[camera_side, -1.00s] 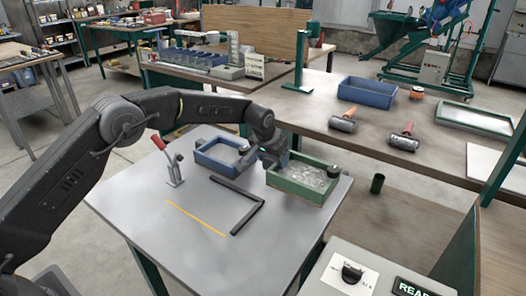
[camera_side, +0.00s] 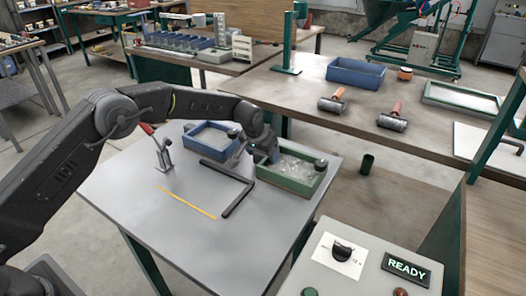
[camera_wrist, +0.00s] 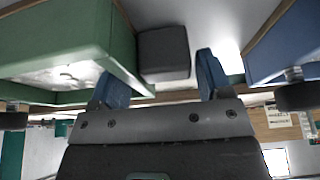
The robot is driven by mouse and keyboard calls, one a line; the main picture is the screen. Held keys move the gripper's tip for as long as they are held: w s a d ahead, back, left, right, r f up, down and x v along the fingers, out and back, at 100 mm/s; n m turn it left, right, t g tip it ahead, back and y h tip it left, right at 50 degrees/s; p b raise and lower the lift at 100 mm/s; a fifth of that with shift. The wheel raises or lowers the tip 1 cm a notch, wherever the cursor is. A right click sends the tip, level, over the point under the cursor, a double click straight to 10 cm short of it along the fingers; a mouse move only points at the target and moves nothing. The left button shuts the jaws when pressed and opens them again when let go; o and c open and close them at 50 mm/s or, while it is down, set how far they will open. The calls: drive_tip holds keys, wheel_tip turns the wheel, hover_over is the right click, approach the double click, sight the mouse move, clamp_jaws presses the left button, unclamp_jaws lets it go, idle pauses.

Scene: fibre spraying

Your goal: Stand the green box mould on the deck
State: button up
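The green box mould (camera_side: 290,184) is an open green tray with pale, glossy contents and a dark knob on one corner. It is at the right end of the grey deck (camera_side: 190,225), floor down and opening up. I cannot tell whether it is fully resting there. My gripper (camera_side: 262,155) is at its left side in the side view. In the wrist view, the two blue fingers of my gripper (camera_wrist: 157,82) stand apart. The left finger is close beside or against the wall of the green mould (camera_wrist: 55,40); contact is unclear.
A blue box mould (camera_side: 212,138) stands left of my gripper. A black L-shaped bar (camera_side: 236,198) and yellow line (camera_side: 187,202) lie in front. A red-handled clamp (camera_side: 162,155) stands at the left. A dark block (camera_wrist: 163,52) shows between the fingers.

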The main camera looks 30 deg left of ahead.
drive_tip(key=shift+o, duration=1.1)
drive_tip(key=shift+r, duration=0.1)
drive_tip(key=v, duration=1.2)
drive_tip(key=s+a+r, duration=0.3)
drive_tip(key=s+r, duration=0.4)
drive_tip(key=s, duration=0.3)
drive_tip(key=s+a+r, duration=0.2)
drive_tip(key=s+r, duration=0.5)
drive_tip(key=s, duration=0.2)
drive_tip(key=s+a+f, duration=0.1)
drive_tip(key=s+f, duration=0.1)
drive_tip(key=s, duration=0.8)
drive_tip(key=s+a+f+t, duration=0.1)
drive_tip(key=s, duration=0.9)
drive_tip(key=shift+f, duration=0.4)
